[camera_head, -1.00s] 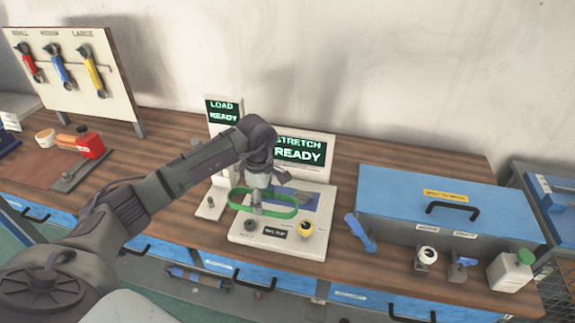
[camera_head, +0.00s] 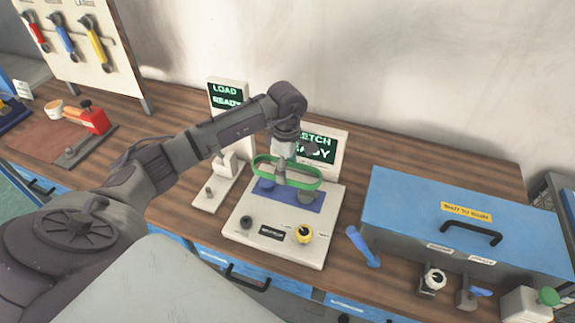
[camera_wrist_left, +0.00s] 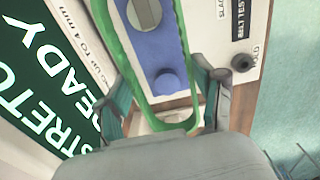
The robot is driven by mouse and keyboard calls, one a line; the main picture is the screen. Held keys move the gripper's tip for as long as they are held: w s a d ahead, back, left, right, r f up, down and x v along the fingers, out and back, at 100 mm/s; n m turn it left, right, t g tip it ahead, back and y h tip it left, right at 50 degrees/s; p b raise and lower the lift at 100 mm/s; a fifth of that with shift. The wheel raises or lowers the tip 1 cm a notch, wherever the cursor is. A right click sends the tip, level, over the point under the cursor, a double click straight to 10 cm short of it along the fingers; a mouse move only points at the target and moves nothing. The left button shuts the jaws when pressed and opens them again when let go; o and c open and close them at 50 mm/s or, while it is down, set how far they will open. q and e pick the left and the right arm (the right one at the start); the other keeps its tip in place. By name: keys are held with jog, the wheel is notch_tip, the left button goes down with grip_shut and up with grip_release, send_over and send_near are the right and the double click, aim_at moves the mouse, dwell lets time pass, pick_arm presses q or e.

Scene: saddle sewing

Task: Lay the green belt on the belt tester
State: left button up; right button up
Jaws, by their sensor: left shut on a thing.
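The green belt (camera_head: 313,184) is a long closed loop, held roughly level above the belt tester (camera_head: 240,228). The tester is a white base with a blue plate (camera_head: 283,200), grey posts and a STRETCH READY screen (camera_head: 322,150). My left gripper (camera_head: 281,178) is shut on the belt. In the left wrist view the belt (camera_wrist_left: 185,60) hangs between the fingers (camera_wrist_left: 165,108), over the blue plate with its blue post (camera_wrist_left: 166,82). The belt looks raised above the posts, not resting on them. My right gripper is not in view.
A LOAD READY screen unit (camera_head: 228,95) stands left of the tester. A blue box (camera_head: 420,200) with a black handle lies to the right, with a blue-handled tool (camera_head: 362,245) between.

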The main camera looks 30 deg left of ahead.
aim_at(288, 193)
pick_arm(q)
jog(key=shift+w+f+b, duration=0.2)
jog(key=shift+f+b, duration=0.45)
jog(key=shift+w+f+b, duration=0.15)
jog(key=shift+f+b, duration=0.45)
jog(key=shift+s+f+b, duration=0.1)
jog(key=shift+f+b, duration=0.25)
jog(key=shift+b, duration=0.05)
jog(key=shift+f+b, duration=0.45)
jog(key=shift+f, duration=0.1)
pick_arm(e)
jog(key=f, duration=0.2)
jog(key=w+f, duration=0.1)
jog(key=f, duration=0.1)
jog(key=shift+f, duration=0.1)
pick_arm(q)
jog(key=shift+r, duration=0.1)
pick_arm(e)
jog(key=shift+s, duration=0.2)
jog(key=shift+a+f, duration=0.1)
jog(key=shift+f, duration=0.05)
pick_arm(q)
jog(key=shift+f+b, duration=2.1)
jog(key=shift+f, duration=0.15)
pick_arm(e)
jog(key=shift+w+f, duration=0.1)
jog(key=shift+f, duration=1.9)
